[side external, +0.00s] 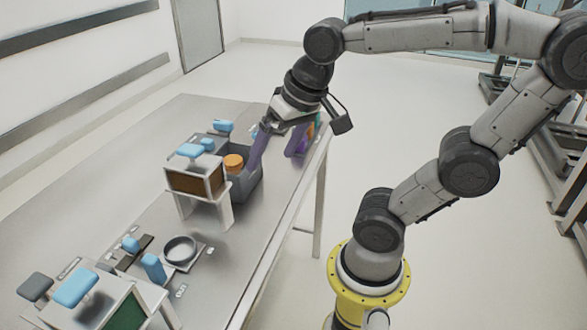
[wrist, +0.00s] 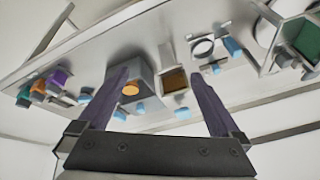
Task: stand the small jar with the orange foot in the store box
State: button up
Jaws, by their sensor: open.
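A grey open box (side external: 246,186), which may be the store box, stands on the table below my gripper (side external: 271,162). It also shows in the wrist view (wrist: 143,73). A round orange piece (side external: 233,162) is inside it, also visible in the wrist view (wrist: 130,89). I cannot tell whether this is the jar's foot. Another orange item (wrist: 38,87) stands in a row with a purple item (wrist: 60,77) and a green item (wrist: 22,97) at the left of the wrist view. My gripper is open and empty, its purple fingers apart above the table.
A white-framed box with a brown panel (side external: 195,182) stands beside the grey box. A round dish (side external: 180,250), several light-blue pieces and a white-framed box with a green panel (side external: 125,312) are nearer the camera. The table's right edge is largely clear.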

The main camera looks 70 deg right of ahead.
jog(key=s+n, duration=0.1)
jog(key=n, duration=0.1)
jog(key=s+a+f+n, duration=0.1)
jog(key=s+f+n+t, duration=0.1)
jog(key=s+n, duration=0.1)
jog(key=shift+a+f+n, duration=0.1)
jog(key=shift+a+n, duration=0.15)
jog(key=shift+n, duration=0.05)
jog(key=shift+c, duration=0.3)
dwell(0.6)
